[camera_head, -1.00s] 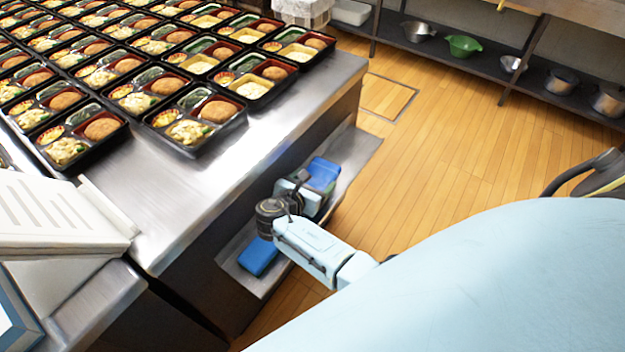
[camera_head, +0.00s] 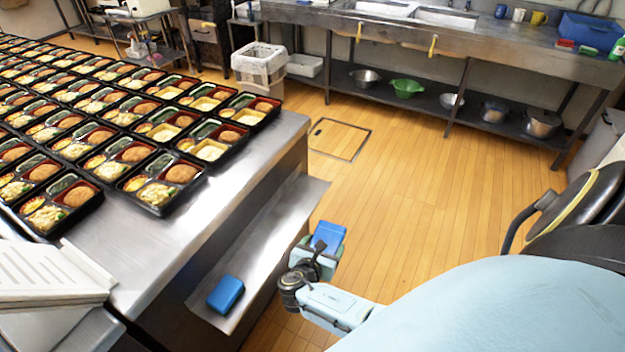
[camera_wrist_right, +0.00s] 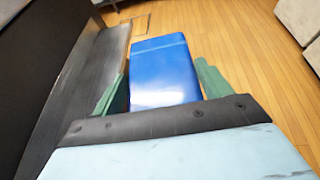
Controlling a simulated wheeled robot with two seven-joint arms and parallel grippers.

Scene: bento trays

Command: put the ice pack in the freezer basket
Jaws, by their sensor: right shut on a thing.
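A blue ice pack (camera_head: 330,233) is held in my right gripper (camera_head: 325,246). In the right wrist view the blue ice pack (camera_wrist_right: 163,72) lies between the two green fingers of my right gripper (camera_wrist_right: 164,85), which is shut on it. The gripper is off the outer side of the steel counter, over the wood floor. A second blue block (camera_head: 225,294), like the held one, lies on the low shelf under the counter. I cannot pick out a freezer basket for certain. My left gripper is not in view.
Many bento trays (camera_head: 160,190) cover the counter (camera_head: 150,245). The low steel shelf (camera_head: 262,240) sticks out below it. A white lined bin (camera_head: 258,66) stands at the back. A sink bench (camera_head: 400,35) holds a blue tub (camera_head: 590,32). The middle floor is clear.

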